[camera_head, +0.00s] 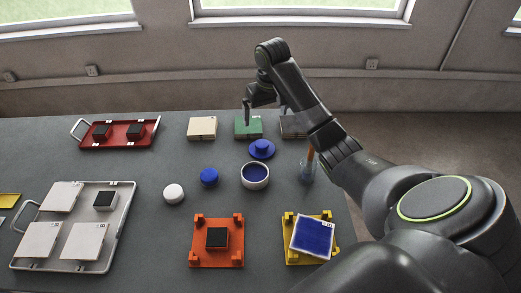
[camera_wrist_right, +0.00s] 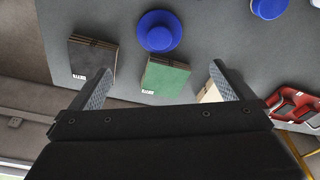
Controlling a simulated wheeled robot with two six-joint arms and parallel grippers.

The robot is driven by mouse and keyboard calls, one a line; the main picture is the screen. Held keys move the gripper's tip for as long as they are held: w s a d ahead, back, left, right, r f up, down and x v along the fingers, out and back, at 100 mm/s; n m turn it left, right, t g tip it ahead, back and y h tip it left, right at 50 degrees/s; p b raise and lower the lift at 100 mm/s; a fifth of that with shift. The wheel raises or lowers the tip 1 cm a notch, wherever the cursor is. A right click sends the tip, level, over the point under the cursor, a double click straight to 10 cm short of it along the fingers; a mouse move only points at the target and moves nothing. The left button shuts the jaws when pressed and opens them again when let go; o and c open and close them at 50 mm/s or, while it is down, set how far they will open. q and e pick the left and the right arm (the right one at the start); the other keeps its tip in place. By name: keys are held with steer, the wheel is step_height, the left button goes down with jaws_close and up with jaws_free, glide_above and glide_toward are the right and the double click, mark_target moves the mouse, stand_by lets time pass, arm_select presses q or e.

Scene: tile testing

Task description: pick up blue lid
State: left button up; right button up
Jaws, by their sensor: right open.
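The blue lid (camera_head: 262,149) is a round disc with a raised knob and lies on the dark table, in front of the green block. In the right wrist view the blue lid (camera_wrist_right: 160,31) shows whole, beyond the green block. My right gripper (camera_head: 247,118) is above the green block at the back of the table, pointing down. In the right wrist view my right gripper (camera_wrist_right: 160,75) has its fingers wide apart with nothing held between them. The lid is apart from the fingers. My left gripper is not in view.
The green block (camera_head: 248,132) stands between beige blocks (camera_head: 202,127) and darker ones (camera_wrist_right: 92,60). A bowl of blue (camera_head: 268,182), a blue round object (camera_head: 209,177) and a white one (camera_head: 174,193) are in front. A glass with a brush (camera_head: 308,172) stands right of the lid.

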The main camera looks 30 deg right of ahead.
step_height(320, 180, down, 4)
glide_above(262, 144)
steer(key=f, duration=0.4)
steer(key=s+f, duration=0.1)
steer(key=f, duration=0.1)
steer(key=shift+p, duration=0.4)
steer(key=shift+w+f, duration=0.15)
steer(key=shift+f, duration=0.4)
steer(key=shift+w+f+p, duration=0.15)
steer(key=shift+f+p, duration=0.15)
steer(key=shift+f, duration=0.8)
steer(key=shift+w+f+p, duration=0.15)
steer(key=shift+f+p, duration=0.15)
steer(key=shift+f, duration=0.75)
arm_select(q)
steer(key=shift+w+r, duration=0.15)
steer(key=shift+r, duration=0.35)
arm_select(e)
steer(key=shift+c, duration=0.4)
steer(key=c, duration=0.8)
steer(key=shift+r, duration=0.1)
